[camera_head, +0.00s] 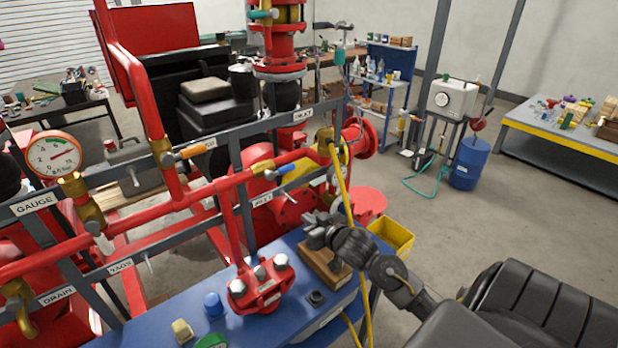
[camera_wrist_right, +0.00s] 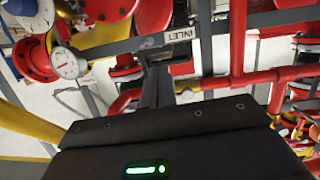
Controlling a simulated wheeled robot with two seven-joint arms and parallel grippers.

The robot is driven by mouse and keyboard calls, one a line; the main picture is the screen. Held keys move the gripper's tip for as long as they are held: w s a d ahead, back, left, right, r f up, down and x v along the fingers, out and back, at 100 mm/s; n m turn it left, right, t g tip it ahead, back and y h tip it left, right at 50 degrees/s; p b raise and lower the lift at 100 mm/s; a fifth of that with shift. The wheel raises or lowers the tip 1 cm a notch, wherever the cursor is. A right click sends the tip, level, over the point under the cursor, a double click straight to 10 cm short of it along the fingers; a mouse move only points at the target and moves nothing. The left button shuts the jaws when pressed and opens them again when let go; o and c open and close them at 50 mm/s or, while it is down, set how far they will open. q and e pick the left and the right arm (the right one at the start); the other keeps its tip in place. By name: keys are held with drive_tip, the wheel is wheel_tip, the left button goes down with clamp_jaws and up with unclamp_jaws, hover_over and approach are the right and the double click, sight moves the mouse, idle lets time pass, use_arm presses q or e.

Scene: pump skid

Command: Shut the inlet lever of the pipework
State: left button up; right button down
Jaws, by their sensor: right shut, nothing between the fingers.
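The pipework (camera_head: 205,190) is a red pipe frame rising from left to right in the head view. A blue lever handle (camera_head: 286,170) sits on a brass valve on it, just above the label (camera_head: 263,198) that appears to read INLET. The handle lies roughly along the pipe. My right gripper (camera_head: 312,220) is shut and empty, below and right of the handle and apart from it. In the right wrist view its closed fingers (camera_wrist_right: 157,88) point towards the INLET label (camera_wrist_right: 180,36); I cannot make out the lever there. My left gripper is not in view.
An orange-handled valve (camera_head: 188,152) is farther left on the pipework. A yellow hose (camera_head: 357,225) hangs close right of my right gripper. A wooden block (camera_head: 323,270) and a red flanged fitting (camera_head: 258,287) are on the blue bench below.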

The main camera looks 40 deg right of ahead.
wheel_tip(320, 180, up, 12)
drive_tip(key=w+d+t+y, duration=0.1)
drive_tip(key=w+t, duration=0.1)
drive_tip(key=t, duration=0.1)
drive_tip(key=shift+w+d+r+p, duration=0.15)
drive_tip(key=shift+d+p, duration=0.1)
drive_tip(key=shift+p, duration=0.05)
drive_tip(key=shift+w, duration=0.1)
